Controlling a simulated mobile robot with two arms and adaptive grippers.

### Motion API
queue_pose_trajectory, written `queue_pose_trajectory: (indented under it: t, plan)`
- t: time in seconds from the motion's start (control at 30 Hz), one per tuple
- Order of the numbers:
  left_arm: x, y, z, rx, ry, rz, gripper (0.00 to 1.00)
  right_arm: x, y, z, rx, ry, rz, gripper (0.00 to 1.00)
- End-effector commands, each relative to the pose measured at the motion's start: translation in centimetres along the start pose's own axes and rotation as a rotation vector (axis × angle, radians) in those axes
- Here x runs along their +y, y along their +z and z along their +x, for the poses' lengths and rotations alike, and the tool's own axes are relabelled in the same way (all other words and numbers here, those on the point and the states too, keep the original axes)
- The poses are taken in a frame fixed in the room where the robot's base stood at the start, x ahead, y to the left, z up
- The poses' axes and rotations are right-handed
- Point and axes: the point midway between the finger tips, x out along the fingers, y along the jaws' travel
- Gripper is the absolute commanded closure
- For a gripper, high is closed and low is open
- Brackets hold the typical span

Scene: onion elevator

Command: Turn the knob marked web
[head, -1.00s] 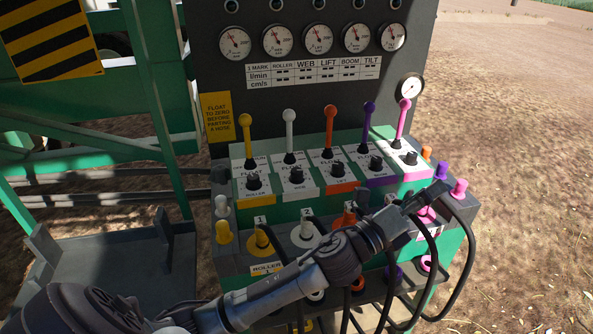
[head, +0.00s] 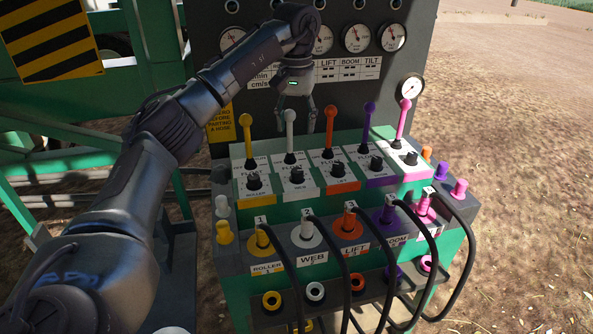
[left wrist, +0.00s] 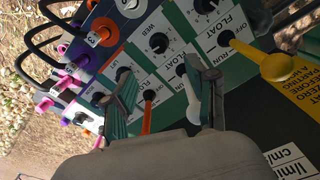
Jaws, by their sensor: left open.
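The web knob (head: 297,176) is a small black knob on the white-edged panel, second from the left, below the white lever (head: 290,125). In the left wrist view the web knob (left wrist: 160,42) shows at the upper middle, beyond my fingertips. My left gripper (head: 295,128) is open and points down near the top of the white lever, above the web knob and apart from it. In the left wrist view its fingers (left wrist: 162,85) are spread, with the white lever (left wrist: 188,88) beside one of them. I cannot tell whether they touch. My right gripper is not in view.
Yellow (head: 247,130), orange (head: 330,125), purple (head: 367,125) and pink (head: 402,120) levers stand in the same row, each with a black knob below. Coloured hose couplings with black hoses (head: 435,240) fill the front. The gauge panel (head: 215,60) rises behind.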

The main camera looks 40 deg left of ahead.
Motion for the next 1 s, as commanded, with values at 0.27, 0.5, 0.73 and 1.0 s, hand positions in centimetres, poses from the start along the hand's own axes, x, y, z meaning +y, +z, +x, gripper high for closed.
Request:
queue_pose_trajectory:
  t: [0.27,0.5,0.73,1.0]
  plan:
    - [0.0,0.1,4.8,-0.006,-0.002,0.0,0.43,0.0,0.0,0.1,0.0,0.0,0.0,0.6]
    - [0.1,0.1,9.7,-0.005,0.001,0.001,0.43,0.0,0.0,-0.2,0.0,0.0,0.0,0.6]
    - [0.1,0.1,12.7,-0.002,0.002,0.001,0.43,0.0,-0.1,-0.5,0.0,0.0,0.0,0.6]
    - [0.2,0.1,13.6,-0.001,0.003,0.001,0.43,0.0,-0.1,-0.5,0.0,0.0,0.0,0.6]
